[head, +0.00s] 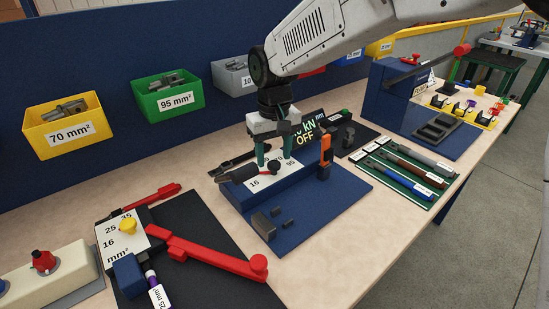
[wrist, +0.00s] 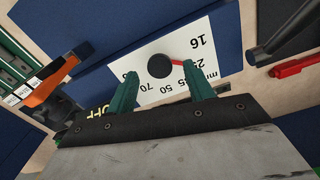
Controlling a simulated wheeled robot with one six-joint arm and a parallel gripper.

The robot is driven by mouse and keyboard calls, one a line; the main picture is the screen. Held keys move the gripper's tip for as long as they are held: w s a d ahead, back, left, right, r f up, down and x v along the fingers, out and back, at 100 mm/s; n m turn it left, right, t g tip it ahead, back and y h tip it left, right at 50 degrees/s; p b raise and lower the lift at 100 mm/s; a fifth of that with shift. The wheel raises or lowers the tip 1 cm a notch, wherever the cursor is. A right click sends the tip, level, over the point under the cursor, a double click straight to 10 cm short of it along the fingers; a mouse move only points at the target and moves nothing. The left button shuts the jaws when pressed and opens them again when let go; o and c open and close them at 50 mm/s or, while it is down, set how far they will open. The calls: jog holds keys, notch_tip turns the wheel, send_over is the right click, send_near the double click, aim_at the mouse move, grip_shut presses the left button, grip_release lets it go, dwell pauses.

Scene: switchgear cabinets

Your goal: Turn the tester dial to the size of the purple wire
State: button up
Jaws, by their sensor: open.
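The tester (head: 290,190) is a blue box with a white scale plate and a display reading kN OFF. Its black round dial (wrist: 160,66) has a red pointer toward the side of the scale with 16 and 25; the exact mark is partly hidden by a finger. The purple wire (head: 150,275) is at the lower left in the head view, with a white label (head: 159,296) reading 25 mm². My gripper (head: 275,160) is over the scale plate, open and empty, its green fingers on either side of the dial in the wrist view (wrist: 160,75). Contact is not visible.
A crimping tool with red handles (head: 205,252) and a yellow knob (head: 128,226) lies on a black mat at the left. An orange lever (head: 325,150) stands right of the dial. Blue, brown and grey wires lie on a green tray (head: 437,205). Size-labelled bins hang behind.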

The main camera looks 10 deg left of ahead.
aim_at(279, 179)
notch_tip(279, 179, up, 6)
jog(key=shift+f, duration=0.1)
dwell(0.4)
jog(key=s+d+m, duration=0.2)
jog(key=s+d, duration=0.7)
jog(key=d, duration=0.3)
jog(key=s+d+r+m+t, duration=0.1)
jog(key=s+d+m, duration=0.1)
jog(key=s+d, duration=0.7)
jog(key=s+d+r+m, duration=0.1)
jog(key=s+d+m, duration=0.2)
jog(key=s+d, duration=0.5)
jog(key=d, duration=0.7)
jog(key=shift+s+d+r, duration=0.2)
jog(key=shift+s, duration=0.2)
